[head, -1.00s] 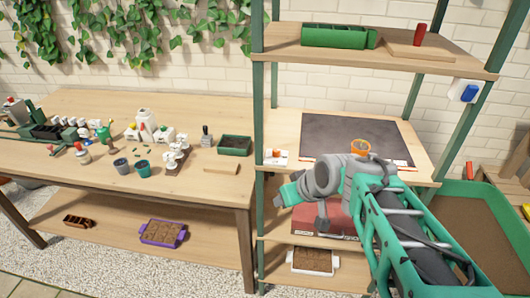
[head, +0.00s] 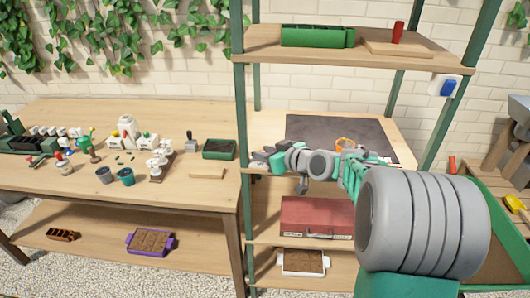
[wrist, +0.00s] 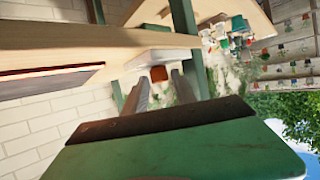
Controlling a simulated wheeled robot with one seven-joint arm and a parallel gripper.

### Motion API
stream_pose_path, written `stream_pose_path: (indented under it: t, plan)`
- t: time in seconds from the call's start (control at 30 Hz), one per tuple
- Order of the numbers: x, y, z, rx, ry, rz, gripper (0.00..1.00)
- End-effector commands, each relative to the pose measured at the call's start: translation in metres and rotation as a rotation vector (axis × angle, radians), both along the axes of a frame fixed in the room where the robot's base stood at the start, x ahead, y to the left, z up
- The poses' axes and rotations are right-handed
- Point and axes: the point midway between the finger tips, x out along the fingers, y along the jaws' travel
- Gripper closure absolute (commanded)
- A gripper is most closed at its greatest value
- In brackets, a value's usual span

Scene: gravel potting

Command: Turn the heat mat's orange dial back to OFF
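The dark heat mat (head: 325,128) lies on the rack's middle shelf; its edge shows at the left of the wrist view (wrist: 45,80). The white control box (wrist: 150,55) with its orange dial (wrist: 158,74) is ahead of my gripper (wrist: 159,82) in the wrist view. My gripper is open. Its two fingers stand apart, one on each side of the dial in the picture, with visible gaps. I cannot tell how far the tips are from it. In the head view my gripper (head: 262,160) is at the shelf's left front and hides the box. The dial's setting is not readable.
An orange ring (head: 346,143) sits on the mat. A red toolbox (head: 315,215) stands on the shelf below. Green rack posts (head: 241,110) rise close by my gripper. The potting bench (head: 80,190) with pots and small items is at the left.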

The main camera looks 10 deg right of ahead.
Motion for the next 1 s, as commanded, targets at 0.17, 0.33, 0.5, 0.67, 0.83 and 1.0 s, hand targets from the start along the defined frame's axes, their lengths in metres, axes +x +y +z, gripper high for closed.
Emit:
stream_pose_path:
  t: [0.17,0.33,0.5,0.67,0.83,1.0]
  plan:
    - [-0.0003,-0.0001,0.0000,0.000,0.000,0.000,0.79]
    - [-0.0005,-0.0001,0.0001,0.000,0.001,0.000,0.93]
    - [-0.0005,-0.0002,0.0000,0.000,0.001,0.000,1.00]
    - [-0.0007,-0.0001,0.0000,0.000,0.001,0.000,1.00]
    - [-0.0009,0.0003,0.0000,0.000,0.000,-0.010,1.00]
    - [-0.0015,0.0021,-0.0004,0.000,0.000,-0.056,1.00]
